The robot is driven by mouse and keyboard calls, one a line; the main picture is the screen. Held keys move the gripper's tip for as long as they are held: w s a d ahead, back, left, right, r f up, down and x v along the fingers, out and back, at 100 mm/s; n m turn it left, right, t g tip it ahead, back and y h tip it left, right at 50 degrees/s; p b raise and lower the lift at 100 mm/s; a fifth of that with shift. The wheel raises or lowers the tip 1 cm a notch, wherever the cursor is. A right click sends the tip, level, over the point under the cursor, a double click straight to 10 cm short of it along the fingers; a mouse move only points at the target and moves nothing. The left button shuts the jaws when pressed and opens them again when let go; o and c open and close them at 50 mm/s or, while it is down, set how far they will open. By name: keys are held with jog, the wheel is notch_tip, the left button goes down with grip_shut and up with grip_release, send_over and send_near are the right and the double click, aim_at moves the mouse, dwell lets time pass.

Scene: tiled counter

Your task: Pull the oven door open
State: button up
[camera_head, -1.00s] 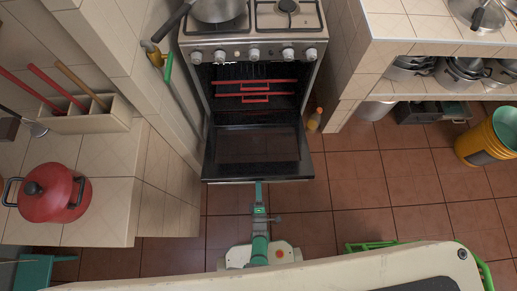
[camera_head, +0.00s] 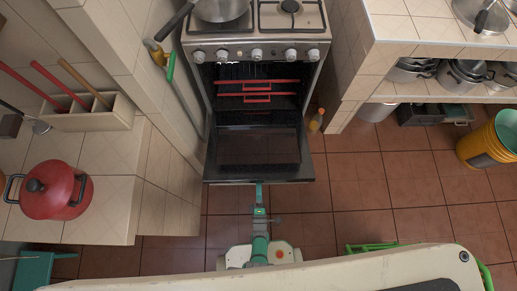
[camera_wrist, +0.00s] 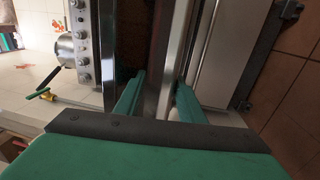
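The oven door (camera_head: 258,148) is swung far down in front of the oven (camera_head: 256,90). The dark cavity and red-edged racks (camera_head: 256,92) show behind it. My gripper (camera_head: 259,186) is at the middle of the door's front edge. In the wrist view, the two teal fingers of my gripper (camera_wrist: 160,85) stand apart, one on each side of a metal bar at the door edge (camera_wrist: 162,80). A small gap seems to show beside the bar, and firm contact cannot be seen.
A tiled counter with a red pot (camera_head: 55,190) stands close on the left. A bottle (camera_head: 316,120) stands on the floor right of the oven. Yellow buckets (camera_head: 487,145) are at the far right. The tiled floor (camera_head: 375,180) right of the door is clear. A green crate (camera_head: 370,247) lies nearer.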

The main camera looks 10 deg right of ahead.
jog(key=s+f, duration=0.1)
jog(key=s, duration=0.9)
jog(key=shift+s+a+f, duration=0.2)
jog(key=shift+s+a, duration=0.1)
jog(key=shift+a, duration=0.1)
jog(key=s+a+r+m+g, duration=0.1)
jog(key=r+m, duration=0.7)
jog(key=r, duration=1.2)
jog(key=s+a+r+m+g+y, duration=0.1)
jog(key=s+r+m+g, duration=0.2)
jog(key=r+m, duration=0.6)
notch_tip(320, 180, up, 13)
jog(key=shift+s+a+f, duration=0.2)
jog(key=shift+s, duration=0.7)
